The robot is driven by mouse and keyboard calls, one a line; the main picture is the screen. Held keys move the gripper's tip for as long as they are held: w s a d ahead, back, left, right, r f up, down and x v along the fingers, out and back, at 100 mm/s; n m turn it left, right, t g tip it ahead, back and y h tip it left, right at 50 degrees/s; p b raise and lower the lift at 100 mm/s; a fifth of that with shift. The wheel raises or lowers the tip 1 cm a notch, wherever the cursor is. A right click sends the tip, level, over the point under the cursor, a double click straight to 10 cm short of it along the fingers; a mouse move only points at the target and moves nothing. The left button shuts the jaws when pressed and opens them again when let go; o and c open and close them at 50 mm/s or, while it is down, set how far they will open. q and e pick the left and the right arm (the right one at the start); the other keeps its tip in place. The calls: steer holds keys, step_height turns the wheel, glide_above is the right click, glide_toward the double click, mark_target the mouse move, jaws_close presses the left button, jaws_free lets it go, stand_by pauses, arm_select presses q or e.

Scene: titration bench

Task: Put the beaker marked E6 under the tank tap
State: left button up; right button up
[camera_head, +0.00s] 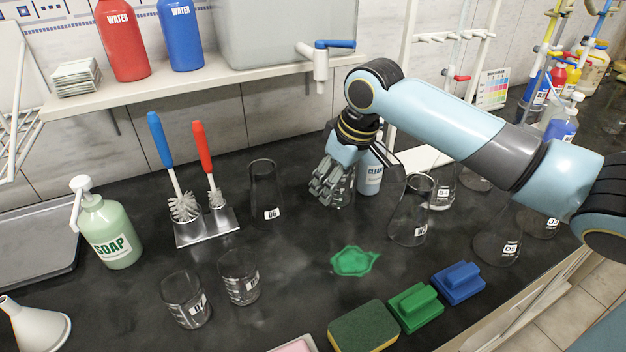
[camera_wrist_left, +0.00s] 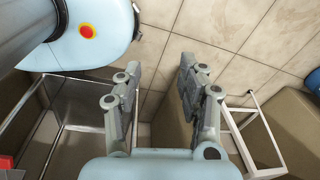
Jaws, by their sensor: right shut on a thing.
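My right gripper (camera_head: 325,192) reaches down from the right arm to the bench at the back. It is shut on a clear glass vessel (camera_head: 346,191), which is mostly hidden behind the fingers; I cannot read any mark on it. The vessel is low, at or close to the bench top. The tank (camera_head: 270,30) stands on the shelf, and its tap (camera_head: 320,62) with a blue handle hangs over the shelf edge, above and slightly left of the vessel in the picture. My left gripper (camera_wrist_left: 158,95) is open and empty over the floor, in the left wrist view only.
A tall glass marked D6 (camera_head: 266,193) stands left of the gripper. A cleaner bottle (camera_head: 370,172) is close on its right, then a glass (camera_head: 410,212). Two beakers (camera_head: 186,300) (camera_head: 239,278) stand front left. A green puddle (camera_head: 354,261) lies in front.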

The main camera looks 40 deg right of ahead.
steer(key=w, duration=0.1)
steer(key=w+d+f, duration=0.1)
steer(key=w+f, duration=0.1)
steer(key=w, duration=0.1)
steer(key=shift+w+d+f, duration=0.1)
steer(key=shift+d+f, duration=0.05)
steer(key=shift+w+d+f, duration=0.1)
steer(key=shift+w, duration=0.15)
steer(key=w+f, duration=0.2)
steer(key=w, duration=0.1)
steer(key=shift+d+f+b, duration=0.2)
steer(key=shift+d+b, duration=0.2)
arm_select(q)
steer(key=shift+w+f, duration=0.45)
steer(key=shift+w, duration=0.35)
arm_select(e)
steer(key=shift+s, duration=0.15)
arm_select(q)
steer(key=shift+s, duration=0.1)
arm_select(e)
steer(key=o, duration=1.2)
steer(key=shift+f, duration=0.1)
steer(key=shift+c, duration=0.2)
